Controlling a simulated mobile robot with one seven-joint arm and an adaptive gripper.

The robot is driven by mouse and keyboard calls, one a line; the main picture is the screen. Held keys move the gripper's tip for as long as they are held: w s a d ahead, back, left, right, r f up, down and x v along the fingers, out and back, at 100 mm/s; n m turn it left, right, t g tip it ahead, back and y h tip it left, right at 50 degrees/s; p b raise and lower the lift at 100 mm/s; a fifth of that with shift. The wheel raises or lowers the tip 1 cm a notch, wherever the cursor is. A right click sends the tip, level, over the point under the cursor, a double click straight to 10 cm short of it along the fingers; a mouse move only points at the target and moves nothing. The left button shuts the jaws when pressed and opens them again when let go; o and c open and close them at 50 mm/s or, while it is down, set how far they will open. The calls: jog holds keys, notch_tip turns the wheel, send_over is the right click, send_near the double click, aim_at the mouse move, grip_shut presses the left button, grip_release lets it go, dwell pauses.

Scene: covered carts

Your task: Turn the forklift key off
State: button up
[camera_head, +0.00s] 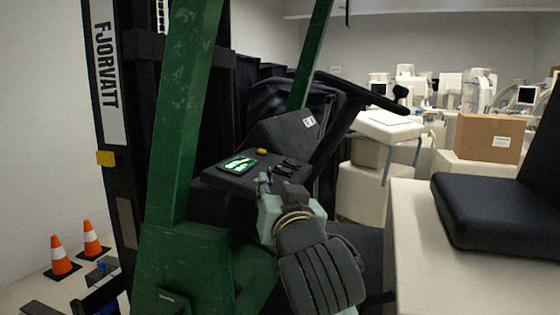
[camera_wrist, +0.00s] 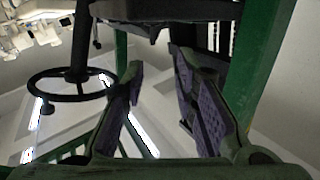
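The forklift's dark console (camera_head: 222,181) carries a green-lit display (camera_head: 238,165), a yellow button (camera_head: 262,151) and small black levers (camera_head: 286,165). My gripper (camera_head: 268,186) is close to the console's near right edge in the head view, partly covering it. In the wrist view my gripper (camera_wrist: 158,60) is open, its two fingers apart with nothing between them. The dark underside of the console (camera_wrist: 165,10) shows above the fingertips there. I cannot make out the key in either view; my gripper may hide it.
A green forklift post (camera_head: 180,110) stands left of my arm. The steering wheel (camera_wrist: 68,85) is at the left in the wrist view. A black seat (camera_head: 490,210) is at the right. Orange cones (camera_head: 61,258), a cardboard box (camera_head: 487,138) and covered carts stand farther off.

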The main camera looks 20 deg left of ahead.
aim_at(271, 174)
jog(key=p+x, duration=0.1)
jog(key=x, duration=0.2)
jog(key=p+x, duration=0.1)
jog(key=x, duration=0.2)
jog(key=d+p+x, duration=0.1)
jog(key=x, duration=0.2)
jog(key=shift+w+a+f, duration=0.15)
jog(key=shift+w+f, duration=0.1)
jog(key=shift+w, duration=0.15)
jog(key=shift+w+a+f, duration=0.1)
jog(key=shift+w+a, duration=0.2)
jog(key=shift+w, duration=0.25)
jog(key=shift+c, duration=0.3)
grip_shut()
